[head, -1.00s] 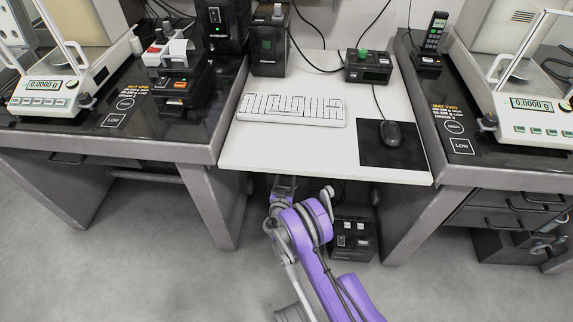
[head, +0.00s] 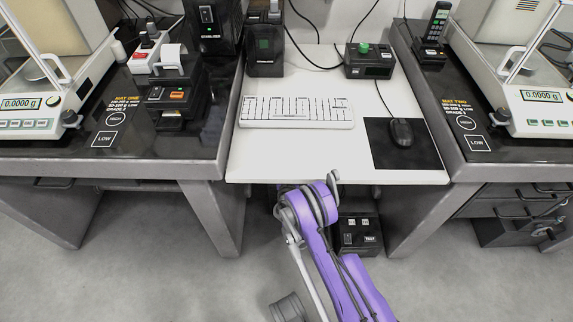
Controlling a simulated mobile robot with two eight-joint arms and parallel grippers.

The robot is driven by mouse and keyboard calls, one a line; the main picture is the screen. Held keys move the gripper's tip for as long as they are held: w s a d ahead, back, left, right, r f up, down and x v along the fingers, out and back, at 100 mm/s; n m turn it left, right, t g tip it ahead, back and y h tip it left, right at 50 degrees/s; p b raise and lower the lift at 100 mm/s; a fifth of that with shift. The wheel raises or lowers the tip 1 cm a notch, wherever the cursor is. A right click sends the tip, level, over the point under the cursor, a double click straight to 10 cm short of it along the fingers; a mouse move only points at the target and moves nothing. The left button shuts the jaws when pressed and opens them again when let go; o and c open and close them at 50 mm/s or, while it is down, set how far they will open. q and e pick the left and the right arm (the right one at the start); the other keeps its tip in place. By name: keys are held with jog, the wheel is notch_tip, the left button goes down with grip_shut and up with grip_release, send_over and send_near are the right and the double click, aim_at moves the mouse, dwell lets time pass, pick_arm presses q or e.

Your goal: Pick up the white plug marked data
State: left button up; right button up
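Under the white desk, a black box (head: 357,240) labelled TEST stands on the floor. Two small white pieces (head: 358,222) show on its top. They may be plugs, but their markings are too small to read, so I cannot tell whether one says data. One of my arms, purple and grey, reaches from the bottom of the head view to just under the desk's front edge. Its gripper is hidden behind the arm and desk. My other gripper is out of view.
The white desk (head: 270,160) holds a keyboard (head: 297,111), a mouse (head: 401,132) on a black mat and a black box with a green button (head: 369,62). Dark weighing tables stand on both sides. The desk's front edge overhangs the TEST box. Grey floor is open in front.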

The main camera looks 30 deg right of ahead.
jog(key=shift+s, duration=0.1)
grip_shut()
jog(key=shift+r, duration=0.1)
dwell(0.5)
